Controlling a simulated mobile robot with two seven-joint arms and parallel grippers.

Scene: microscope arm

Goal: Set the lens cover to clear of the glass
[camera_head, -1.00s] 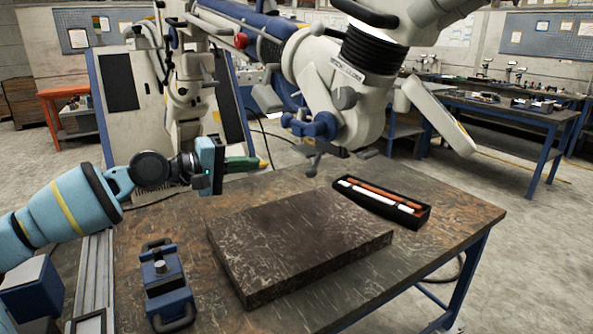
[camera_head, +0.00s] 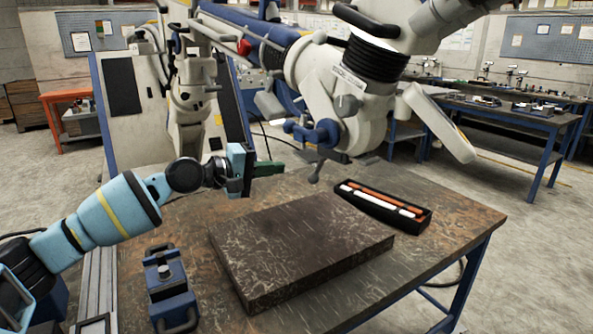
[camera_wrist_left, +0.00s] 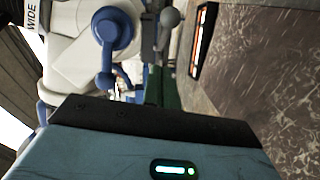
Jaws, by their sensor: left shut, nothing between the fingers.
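The microscope head (camera_head: 345,100) hangs above the table from a large white and blue arm. Under it are a blue knobbed handle (camera_head: 312,131) and a thin grey lever (camera_head: 316,172) with a round end. The blue handle also shows in the left wrist view (camera_wrist_left: 112,30). I cannot tell which part is the lens cover, and the glass does not show clearly. My left gripper (camera_head: 282,168) has green fingers, shut and empty, pointing right just left of the grey lever. A small gap seems to remain. The fingers are partly hidden in the left wrist view (camera_wrist_left: 154,88).
A dark stone slab (camera_head: 300,245) lies on the table (camera_head: 455,215). A black tray (camera_head: 420,222) with white and orange sticks is behind it to the right. A blue metal fixture (camera_head: 170,290) stands front left. A pale panel (camera_head: 440,122) juts from the head's right side.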

